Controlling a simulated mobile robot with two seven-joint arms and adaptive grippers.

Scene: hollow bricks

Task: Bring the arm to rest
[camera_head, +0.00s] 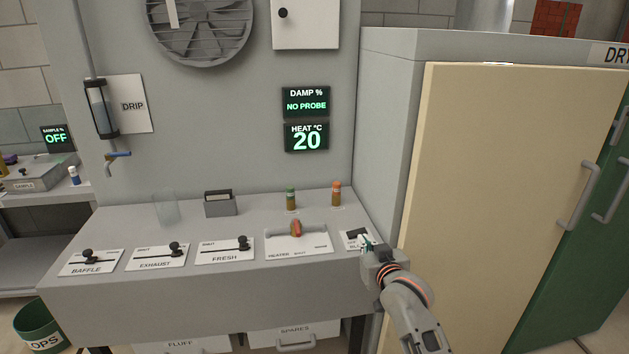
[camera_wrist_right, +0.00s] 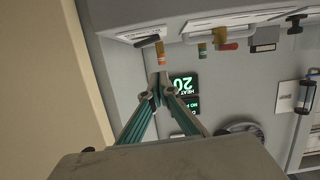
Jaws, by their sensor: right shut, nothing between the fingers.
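My right gripper (camera_head: 368,241) is at the right end of the grey console, next to a small white switch plate (camera_head: 350,233) with a dark switch, and hides part of its label. In the right wrist view its teal fingers (camera_wrist_right: 158,90) come together at the tips with nothing between them. There the dark switch (camera_wrist_right: 147,41) shows beyond the fingertips, with a visible gap in the picture. In the head view I cannot tell how high the gripper is above the console. My left gripper is not in view.
The console (camera_head: 200,290) carries levers marked baffle, exhaust and fresh, a red heater knob (camera_head: 296,228), green-capped (camera_head: 291,199) and orange-capped (camera_head: 336,193) vials and a clear beaker (camera_head: 166,208). A tall cabinet with a cream door (camera_head: 490,190) stands close on the right.

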